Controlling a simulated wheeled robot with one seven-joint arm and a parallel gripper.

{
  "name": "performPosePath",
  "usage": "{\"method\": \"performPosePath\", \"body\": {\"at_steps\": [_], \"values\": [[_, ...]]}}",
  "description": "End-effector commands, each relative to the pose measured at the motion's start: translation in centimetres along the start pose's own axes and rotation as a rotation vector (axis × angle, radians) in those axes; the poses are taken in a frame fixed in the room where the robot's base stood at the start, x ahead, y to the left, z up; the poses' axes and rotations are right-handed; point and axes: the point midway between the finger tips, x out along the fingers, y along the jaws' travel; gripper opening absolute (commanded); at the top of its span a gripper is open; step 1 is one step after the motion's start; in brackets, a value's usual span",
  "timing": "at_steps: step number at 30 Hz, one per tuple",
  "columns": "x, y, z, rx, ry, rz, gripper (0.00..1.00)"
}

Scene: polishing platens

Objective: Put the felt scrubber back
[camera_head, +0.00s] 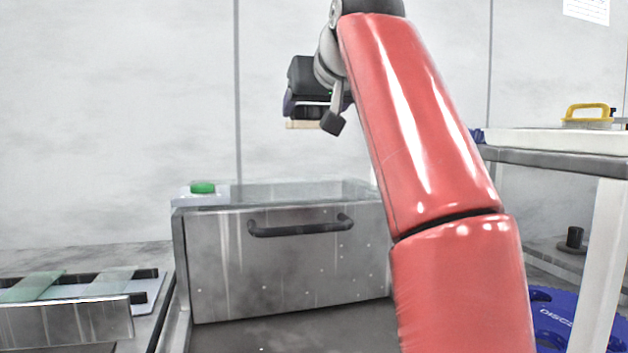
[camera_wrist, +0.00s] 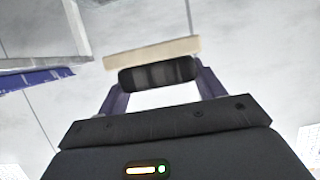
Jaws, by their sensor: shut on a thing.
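My gripper (camera_head: 303,104) is high in the air in front of the pale wall, above the metal box with a handle. In the wrist view its two purple fingers are shut on the felt scrubber, which has a dark rounded grip (camera_wrist: 157,74) and a cream felt block (camera_wrist: 152,51). The scrubber touches nothing but the fingers. I cannot tell its resting place.
The metal box (camera_head: 285,270) has a black handle (camera_head: 300,228) and a green knob (camera_head: 203,187). Below are blue discs (camera_head: 560,310) and a black cylinder (camera_head: 574,238). Glass strips (camera_head: 105,282) lie at left.

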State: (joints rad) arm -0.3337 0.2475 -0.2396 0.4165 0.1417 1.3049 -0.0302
Motion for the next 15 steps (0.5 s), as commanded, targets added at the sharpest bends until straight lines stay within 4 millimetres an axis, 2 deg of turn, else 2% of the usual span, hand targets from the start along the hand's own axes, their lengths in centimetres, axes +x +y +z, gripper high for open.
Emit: {"method": "performPosePath", "body": {"at_steps": [7, 13, 15], "values": [[1.3, -0.1, 3.5, -0.001, 0.0, -0.002, 0.42], [1.9, 0.0, 4.8, -0.001, 0.002, 0.0, 0.42], [2.2, 0.0, 5.7, -0.001, 0.0, 0.0, 0.42]]}}
